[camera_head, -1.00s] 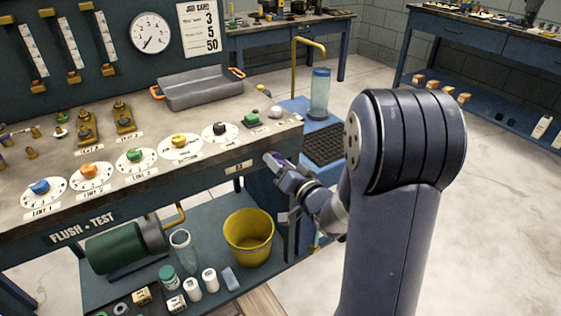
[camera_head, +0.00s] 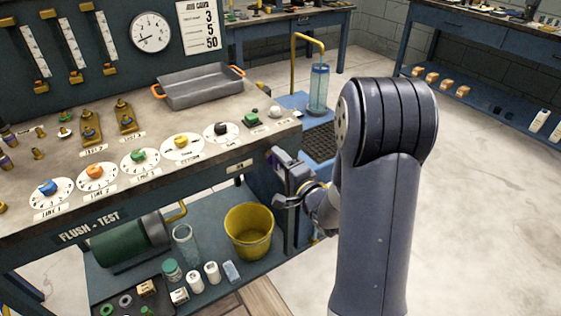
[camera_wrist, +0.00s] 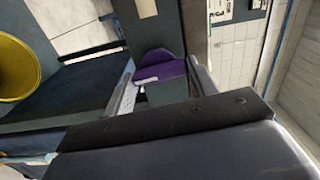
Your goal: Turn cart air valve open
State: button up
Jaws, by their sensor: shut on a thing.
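A purple handle (camera_wrist: 160,66) is between the two fingers of my gripper (camera_wrist: 158,92) in the wrist view, and the fingers close on it from both sides. I take it to be the cart air valve's handle. In the head view my gripper (camera_head: 279,168) is at the right end of the bench front, just below the top's edge. Only a small bit of purple (camera_head: 273,157) shows there. The valve's body and the handle's exact angle are hidden.
The bench top (camera_head: 110,152) carries a row of coloured dial knobs and a grey tray (camera_head: 200,92). A round gauge (camera_head: 151,33) hangs behind. A yellow bucket (camera_head: 249,231) stands on the lower shelf beside my gripper. Open floor (camera_head: 480,210) lies to the right.

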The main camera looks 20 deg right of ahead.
jog(key=shift+m, duration=0.5)
jog(key=o, duration=1)
jog(key=v, duration=1)
jog(key=shift+s+d, duration=0.15)
jog(key=shift+s, duration=0.25)
jog(key=shift+w, duration=0.1)
